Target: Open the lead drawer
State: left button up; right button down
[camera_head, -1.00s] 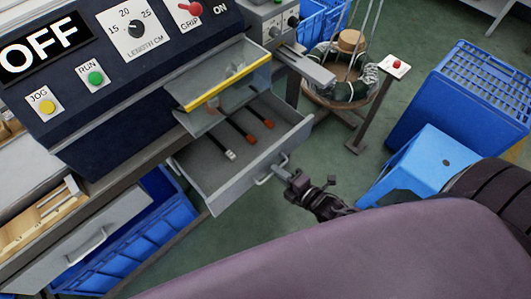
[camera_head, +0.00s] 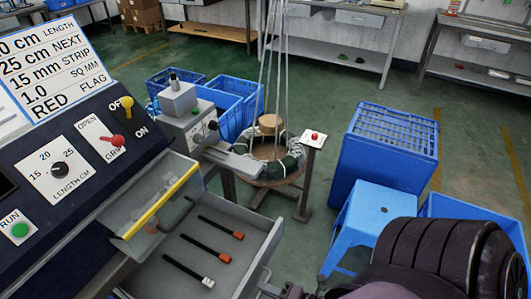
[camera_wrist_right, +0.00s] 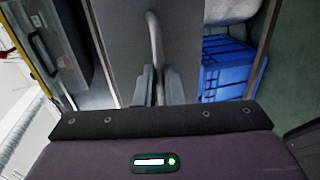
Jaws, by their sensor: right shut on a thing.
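The grey lead drawer (camera_head: 246,258) stands open below the machine's dark control panel. Three dark leads lie in it, two with orange-red ends (camera_head: 223,257) and one with a white end (camera_head: 208,282). Its bar handle (camera_head: 264,279) is on the front face. My right gripper (camera_head: 279,291) is at the bottom edge of the head view, mostly cut off, at this handle. In the right wrist view the handle (camera_wrist_right: 153,30) runs down between the fingers of the gripper (camera_wrist_right: 158,75), which is shut on it. My left gripper does not show.
A clear guard with a yellow edge (camera_head: 160,203) sits above the drawer. A blue stool (camera_head: 370,222) and blue crate (camera_head: 385,155) stand to the right. A cable coil (camera_head: 270,160) and a red-button post (camera_head: 308,165) stand behind. Green floor is clear between drawer and stool.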

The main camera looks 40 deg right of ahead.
jog(key=c, duration=1.5)
grip_release()
jog(key=shift+c, duration=0.2)
jog(key=v, duration=0.7)
jog(key=shift+s, duration=0.4)
jog(key=shift+d, duration=0.1)
